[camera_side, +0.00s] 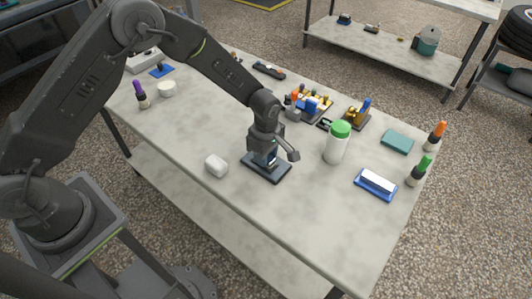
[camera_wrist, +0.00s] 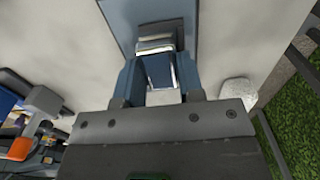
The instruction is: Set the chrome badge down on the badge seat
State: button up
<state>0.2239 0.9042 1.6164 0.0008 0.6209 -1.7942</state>
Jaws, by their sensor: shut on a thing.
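The badge seat, a dark flat rectangular plate (camera_side: 280,174), lies on the table in the side view. It shows blue-grey at the top of the wrist view (camera_wrist: 192,18). My gripper (camera_side: 264,163) points down low over this plate. In the wrist view my gripper (camera_wrist: 160,75) is shut on the chrome badge (camera_wrist: 159,70), a shiny piece with a dark blue reflection between the two fingers. In the side view the badge is mostly hidden by the fingers. I cannot tell whether it touches the plate.
A white rounded block (camera_side: 216,166) stands left of the plate. A green-capped white bottle (camera_side: 336,143) and a blue tray-like piece (camera_side: 376,184) are to the right. Coloured small parts (camera_side: 310,104) crowd behind. The table front is clear.

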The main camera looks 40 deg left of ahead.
jog(key=shift+f, duration=0.25)
jog(key=o, duration=1)
notch_tip(320, 180, up, 14)
dwell(0.3)
